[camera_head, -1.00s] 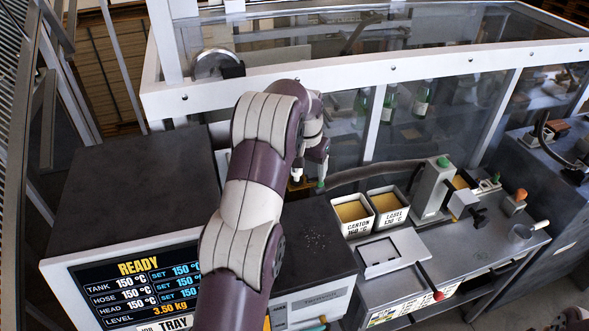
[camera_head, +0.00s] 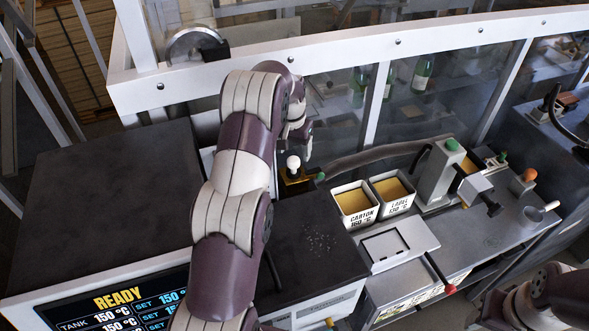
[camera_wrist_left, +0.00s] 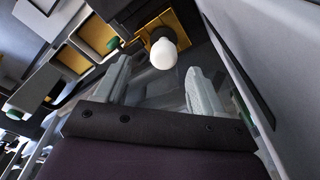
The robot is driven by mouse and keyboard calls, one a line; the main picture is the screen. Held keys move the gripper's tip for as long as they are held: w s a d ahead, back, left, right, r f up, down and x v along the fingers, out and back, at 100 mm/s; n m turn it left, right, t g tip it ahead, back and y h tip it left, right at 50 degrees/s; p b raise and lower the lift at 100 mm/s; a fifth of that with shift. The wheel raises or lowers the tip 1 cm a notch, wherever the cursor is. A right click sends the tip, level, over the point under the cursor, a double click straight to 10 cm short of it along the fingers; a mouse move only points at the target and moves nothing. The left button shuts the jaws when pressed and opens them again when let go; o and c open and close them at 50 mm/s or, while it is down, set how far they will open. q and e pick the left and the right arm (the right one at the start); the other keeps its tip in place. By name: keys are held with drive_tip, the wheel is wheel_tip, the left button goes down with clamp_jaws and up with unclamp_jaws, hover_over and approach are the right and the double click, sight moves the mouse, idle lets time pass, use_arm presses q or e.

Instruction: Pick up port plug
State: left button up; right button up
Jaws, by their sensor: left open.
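A white ball-topped piece, which looks like the port plug (camera_head: 293,162), stands upright on a brass-yellow block (camera_head: 296,183) behind the dark-topped melt unit. In the left wrist view the white ball (camera_wrist_left: 164,53) shows large, just beyond and between the fingertips, with the yellow block behind it. My left gripper (camera_wrist_left: 160,82) is open, with its two pale fingers apart and nothing between them. In the head view my left arm hides part of the gripper, which is close behind and above the ball. I see no clear contact. My right gripper is out of view.
Two glue bins, carton (camera_head: 356,201) and label (camera_head: 393,190), stand right of the melt unit (camera_head: 320,240). A grey clamp fixture (camera_head: 440,183) is farther right. A dark hose (camera_head: 385,155) runs behind the bins. A white-framed glass guard (camera_head: 330,58) rises behind.

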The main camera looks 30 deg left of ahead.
sight(293, 159)
use_arm(q)
drive_tip(key=f+p, duration=0.1)
drive_tip(key=f, duration=0.1)
drive_tip(key=f+p, duration=0.1)
drive_tip(key=f, duration=0.1)
drive_tip(key=f+p, duration=0.1)
drive_tip(key=f, duration=0.1)
drive_tip(key=shift+w+a, duration=0.35)
drive_tip(key=shift+w, duration=0.05)
drive_tip(key=shift+f, duration=0.2)
drive_tip(key=c, duration=1.2)
